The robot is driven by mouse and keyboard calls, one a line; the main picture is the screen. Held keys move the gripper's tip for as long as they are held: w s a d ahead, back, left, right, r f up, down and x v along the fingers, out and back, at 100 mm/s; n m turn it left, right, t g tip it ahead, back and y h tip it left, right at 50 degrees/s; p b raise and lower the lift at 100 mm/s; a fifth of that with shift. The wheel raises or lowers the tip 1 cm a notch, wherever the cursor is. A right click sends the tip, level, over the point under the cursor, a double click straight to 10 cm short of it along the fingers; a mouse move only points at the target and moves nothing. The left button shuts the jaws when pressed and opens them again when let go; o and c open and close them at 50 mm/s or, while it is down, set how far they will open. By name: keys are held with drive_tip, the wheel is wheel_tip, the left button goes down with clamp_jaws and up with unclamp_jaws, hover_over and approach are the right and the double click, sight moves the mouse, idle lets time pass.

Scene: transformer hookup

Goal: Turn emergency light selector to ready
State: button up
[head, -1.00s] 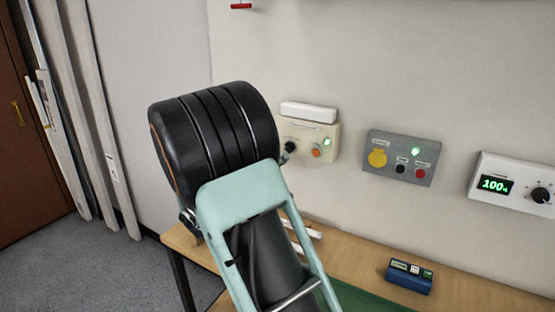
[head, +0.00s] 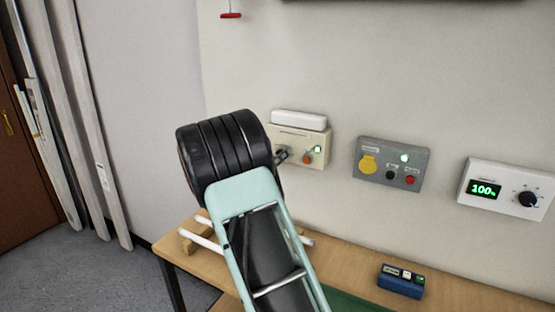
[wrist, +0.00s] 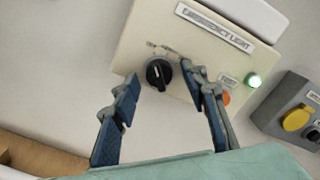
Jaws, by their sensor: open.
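The cream emergency light panel (head: 312,136) is on the wall, and it fills the top of the wrist view (wrist: 205,52). Its selector is a black round knob (wrist: 158,73) with a pale pointer mark; the small position labels above it are unreadable. My gripper (wrist: 160,76) is open, with one blue-padded finger left of the knob and the other right of it. I cannot tell how deep the fingertips reach or whether they touch it. A green lamp (wrist: 254,80) is lit right of the knob.
An orange button (wrist: 226,97) sits close beside the right finger. A grey box (head: 385,178) with yellow, black and red controls and a dial unit reading 100 (head: 484,190) are further right. A wooden table (head: 350,262) below holds a blue device (head: 401,281) and white rods.

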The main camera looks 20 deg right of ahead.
drive_tip(key=shift+c, duration=0.7)
clamp_jaws()
drive_tip(key=shift+f+m+b, duration=0.15)
drive_tip(key=shift+m+b, duration=0.15)
drive_tip(key=shift+b, duration=0.15)
drive_tip(key=shift+w+a+m+b, duration=0.1)
drive_tip(key=shift+m+b, duration=3.5)
drive_tip(key=shift+b, duration=0.7)
